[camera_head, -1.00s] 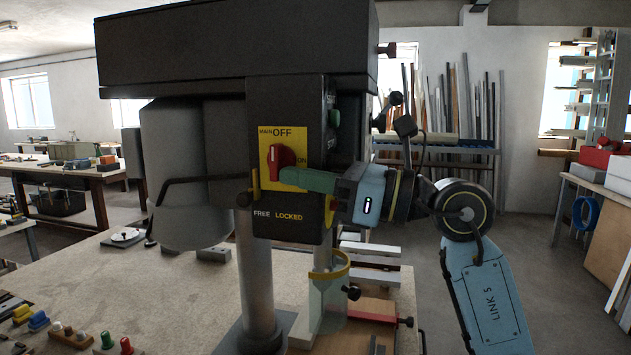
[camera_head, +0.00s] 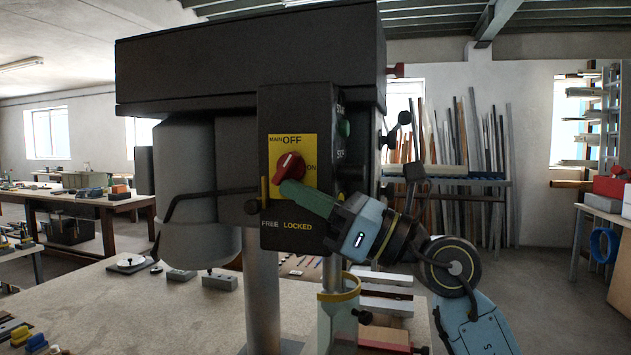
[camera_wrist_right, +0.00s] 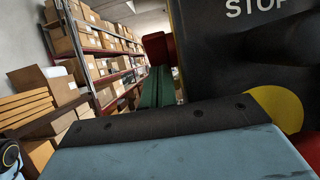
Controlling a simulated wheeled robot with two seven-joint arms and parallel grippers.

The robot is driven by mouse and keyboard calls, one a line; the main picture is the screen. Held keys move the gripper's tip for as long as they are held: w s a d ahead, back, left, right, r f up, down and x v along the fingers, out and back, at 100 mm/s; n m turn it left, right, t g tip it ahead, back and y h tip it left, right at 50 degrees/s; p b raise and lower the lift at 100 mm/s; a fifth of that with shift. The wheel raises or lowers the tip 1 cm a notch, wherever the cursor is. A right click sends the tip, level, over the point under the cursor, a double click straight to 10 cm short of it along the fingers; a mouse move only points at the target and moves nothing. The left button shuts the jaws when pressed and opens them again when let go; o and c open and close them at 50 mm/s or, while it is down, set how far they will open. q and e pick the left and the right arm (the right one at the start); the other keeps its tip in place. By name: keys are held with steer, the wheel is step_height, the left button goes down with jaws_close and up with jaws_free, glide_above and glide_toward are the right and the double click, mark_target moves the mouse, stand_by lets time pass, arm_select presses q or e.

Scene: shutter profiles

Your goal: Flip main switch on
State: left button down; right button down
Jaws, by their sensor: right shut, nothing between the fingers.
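The main switch is a red knob (camera_head: 289,166) on a yellow plate (camera_head: 306,148) marked MAIN, OFF at the top and ON at the right. The knob is tilted, its upper end leaning right, between OFF and ON. My right gripper (camera_head: 290,190) has its green fingers shut and empty, with the tips at the knob's lower end; they seem to touch it. In the right wrist view, the shut fingers (camera_wrist_right: 153,88) reach to the red knob (camera_wrist_right: 157,48), whose face is hidden. My left gripper is not in view.
The dark drill-press head (camera_head: 245,65) overhangs the workbench (camera_head: 110,310). A thin dark bar (camera_head: 205,193) runs left of the switch panel. A green button (camera_head: 344,129) sits on the panel's side. The FREE/LOCKED label (camera_head: 287,225) is just below the fingers.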

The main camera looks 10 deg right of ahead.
mark_target(327, 223)
steer(key=shift+a+f, duration=0.1)
steer(key=shift+a, duration=0.05)
stand_by(0.5)
